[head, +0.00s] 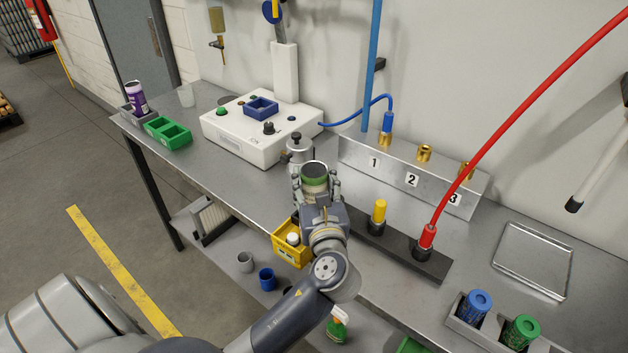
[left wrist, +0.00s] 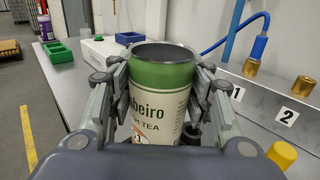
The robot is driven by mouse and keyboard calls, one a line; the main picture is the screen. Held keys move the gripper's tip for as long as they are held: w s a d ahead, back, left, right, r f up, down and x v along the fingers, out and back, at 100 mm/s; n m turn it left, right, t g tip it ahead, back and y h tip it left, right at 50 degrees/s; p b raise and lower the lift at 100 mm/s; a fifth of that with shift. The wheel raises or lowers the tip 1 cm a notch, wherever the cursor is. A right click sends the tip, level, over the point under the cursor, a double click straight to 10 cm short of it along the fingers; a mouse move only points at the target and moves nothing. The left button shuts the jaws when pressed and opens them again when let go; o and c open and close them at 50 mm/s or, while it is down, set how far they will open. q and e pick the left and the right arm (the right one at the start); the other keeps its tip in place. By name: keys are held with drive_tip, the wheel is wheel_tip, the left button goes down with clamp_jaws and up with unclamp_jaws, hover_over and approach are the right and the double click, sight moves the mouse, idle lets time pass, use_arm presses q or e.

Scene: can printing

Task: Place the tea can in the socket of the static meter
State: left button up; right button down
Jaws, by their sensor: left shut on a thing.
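My left gripper (head: 317,189) is shut on the tea can (head: 314,172), an open-topped can with a green band and a cream label. In the left wrist view the tea can (left wrist: 160,95) stands upright between the fingers, its label reading "TEA". The static meter appears to be the white box (head: 232,139) at the back of the table, with a square blue socket (head: 261,107) on top. The socket looks empty. The gripper and can are in front and to the right of the box. My right gripper is not in view.
A silver knobbed cylinder (head: 297,150) stands between the can and the white box. A numbered metal block (head: 395,176) with hose fittings and a black strip (head: 395,246) lie to the right.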

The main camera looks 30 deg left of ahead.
use_arm(q)
drive_tip(key=o, duration=0.7)
drive_tip(key=shift+f, duration=0.1)
drive_tip(key=shift+s+d, duration=0.1)
drive_tip(key=shift+s, duration=0.05)
drive_tip(key=b+v, duration=0.2)
drive_tip(key=v, duration=0.9)
drive_tip(key=shift+s+d, duration=0.2)
drive_tip(key=shift+s, duration=0.05)
